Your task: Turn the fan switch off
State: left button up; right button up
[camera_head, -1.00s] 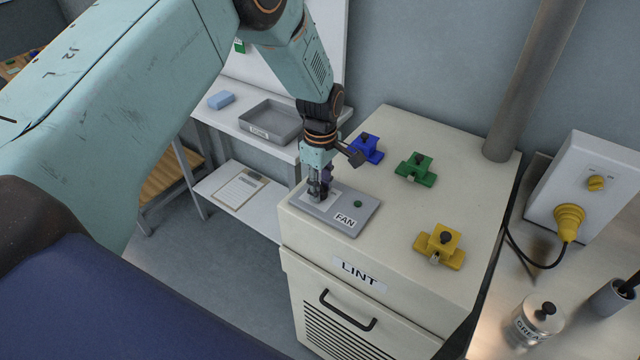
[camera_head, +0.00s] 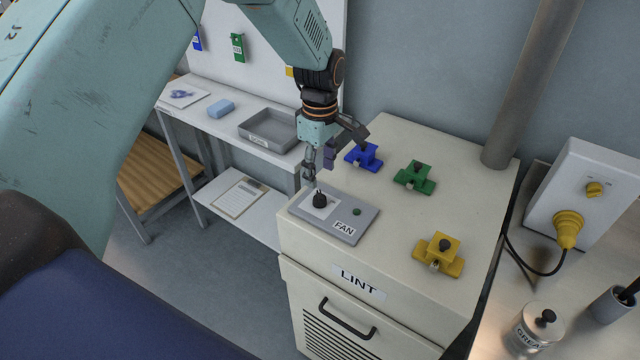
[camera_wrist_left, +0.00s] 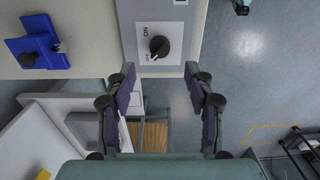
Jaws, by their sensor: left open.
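The fan switch (camera_head: 320,199) is a black rotary knob on a white plate, set in a grey panel (camera_head: 367,224) labelled FAN. It also shows in the left wrist view (camera_wrist_left: 159,46), beside ON and OFF marks. A pale mark on the knob seems to lie on the OFF side, but it is small. My left gripper (camera_head: 313,172) is open and empty, above and just behind the knob and apart from it. In the wrist view its two fingers (camera_wrist_left: 160,78) are spread, with the knob just beyond their tips. My right gripper is not in view.
The panel lies on a cream LINT cabinet (camera_head: 400,255). A bench with a grey tray (camera_head: 268,130) stands left.

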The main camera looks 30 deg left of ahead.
pick_arm(q)
jog(key=shift+r, duration=2.15)
